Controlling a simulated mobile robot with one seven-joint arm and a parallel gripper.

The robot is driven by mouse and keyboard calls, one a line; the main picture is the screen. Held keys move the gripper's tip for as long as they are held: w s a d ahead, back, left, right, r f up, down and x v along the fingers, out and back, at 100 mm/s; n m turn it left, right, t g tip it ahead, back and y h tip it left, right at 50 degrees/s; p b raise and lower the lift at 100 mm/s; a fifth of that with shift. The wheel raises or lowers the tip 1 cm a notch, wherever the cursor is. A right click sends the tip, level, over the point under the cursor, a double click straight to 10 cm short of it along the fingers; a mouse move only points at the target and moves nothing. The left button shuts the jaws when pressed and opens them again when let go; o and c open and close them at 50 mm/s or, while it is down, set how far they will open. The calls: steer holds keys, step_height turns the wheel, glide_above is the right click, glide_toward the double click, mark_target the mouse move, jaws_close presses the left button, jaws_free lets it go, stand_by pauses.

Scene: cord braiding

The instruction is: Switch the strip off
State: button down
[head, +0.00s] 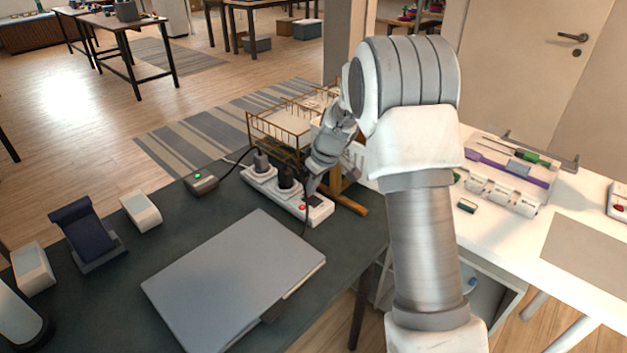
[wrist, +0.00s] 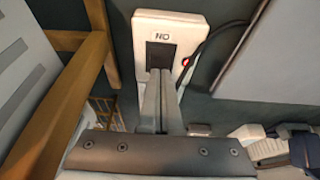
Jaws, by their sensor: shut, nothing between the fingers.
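The white power strip (head: 318,212) lies near the far edge of the dark desk, with two dark plugs (head: 285,178) in its sockets. A small red light glows near its right end. In the wrist view the strip's end (wrist: 142,30) shows a dark switch (wrist: 160,54) beside a label reading ON upside down, with the red light (wrist: 186,62) at its side. My gripper (head: 309,190) is shut and empty, pointing down at this end. In the wrist view its fingertips (wrist: 159,74) are right at the switch and cover part of it; I cannot tell whether they touch it.
A grey laptop (head: 235,280) lies in front of the strip. A wire rack (head: 278,125) and a wooden stand (head: 350,200) are close behind and right. A small box with a green light (head: 202,183) sits left. A black cord (wrist: 215,38) runs alongside the strip.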

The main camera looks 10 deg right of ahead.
steer(key=shift+f, duration=0.2)
steer(key=shift+w+a+f+b, duration=0.1)
steer(key=shift+w+f+b, duration=0.05)
steer(key=shift+f+b, duration=0.25)
steer(key=shift+r, duration=0.25)
steer(key=shift+f, duration=0.1)
steer(key=shift+s, duration=0.25)
steer(key=shift+s+d+f, duration=0.1)
steer(key=shift+s+d, duration=0.45)
steer(key=shift+s, duration=0.05)
